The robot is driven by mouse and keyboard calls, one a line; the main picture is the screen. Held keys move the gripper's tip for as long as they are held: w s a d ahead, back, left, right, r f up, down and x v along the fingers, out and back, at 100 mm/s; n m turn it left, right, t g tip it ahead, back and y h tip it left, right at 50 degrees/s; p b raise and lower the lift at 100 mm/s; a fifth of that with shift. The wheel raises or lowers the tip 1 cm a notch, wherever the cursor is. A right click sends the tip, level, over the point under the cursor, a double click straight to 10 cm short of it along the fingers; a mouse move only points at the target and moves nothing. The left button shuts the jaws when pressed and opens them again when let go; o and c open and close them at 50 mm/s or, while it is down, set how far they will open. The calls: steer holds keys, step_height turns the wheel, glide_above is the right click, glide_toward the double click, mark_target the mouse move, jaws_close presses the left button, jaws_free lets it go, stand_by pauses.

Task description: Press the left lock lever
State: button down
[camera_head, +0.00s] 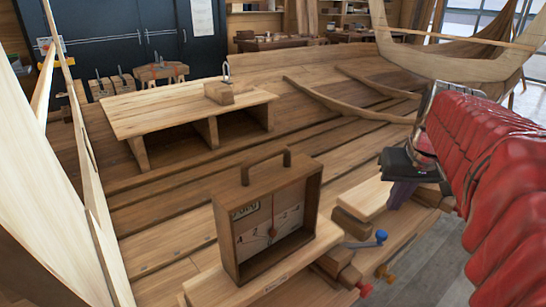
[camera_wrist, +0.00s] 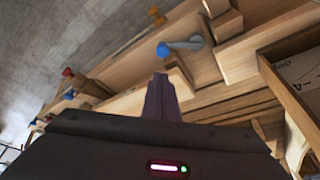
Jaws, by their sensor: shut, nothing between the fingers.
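A lever with a blue knob (camera_head: 381,236) on a grey arm sticks out from wooden blocks right of the dial box. The blue knob also shows in the wrist view (camera_wrist: 163,50), just beyond my fingertips. In the wrist view one orange knob (camera_wrist: 157,13) is behind the blue one. I cannot tell which lever is the left lock lever. My gripper (camera_head: 400,196) is shut and empty, its purple fingers over a pale plank up and right of the blue knob. I see no contact with any lever.
A wooden dial box (camera_head: 265,215) with a handle stands on the bench left of the levers. More blue and red knobs (camera_wrist: 68,72) show at left in the wrist view. A low wooden bench (camera_head: 180,110) is inside the hull. Grey floor lies clear at lower right.

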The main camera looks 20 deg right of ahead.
glide_above(363, 243)
steer(key=d, duration=0.5)
steer(key=shift+w+a+f, duration=0.1)
steer(key=shift+f, duration=2.25)
steer(key=shift+w+a+f, duration=0.1)
steer(key=shift+f, duration=2.25)
steer(key=shift+s+d, duration=0.2)
